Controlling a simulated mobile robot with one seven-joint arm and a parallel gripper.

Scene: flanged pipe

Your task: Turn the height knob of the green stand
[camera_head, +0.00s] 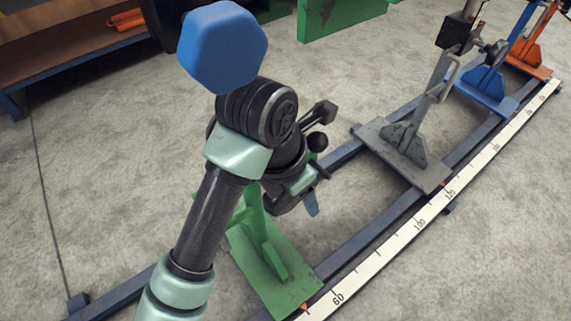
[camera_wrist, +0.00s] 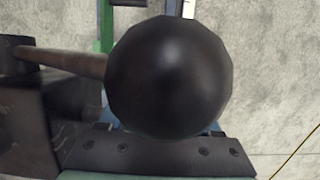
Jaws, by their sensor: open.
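The green stand (camera_head: 262,262) is fixed on the rail at the lower middle of the head view. My arm hides much of its upper part. A dark round knob (camera_head: 317,142) shows just right of my wrist. In the wrist view a large black ball knob (camera_wrist: 168,75) on a rod fills the middle, close to the camera. The rod runs left to a dark block. My gripper (camera_head: 310,203) points down beside the stand in the head view, its fingers partly hidden. It is open. In the wrist view the ball covers most of the fingers, and I cannot tell whether they touch it.
Grey (camera_head: 405,143), blue (camera_head: 487,85) and orange (camera_head: 530,60) stands follow along the rail to the upper right. A white scale (camera_head: 420,222) runs along it. A blue hexagonal block (camera_head: 222,47) is above my arm. A bench (camera_head: 75,45) stands upper left.

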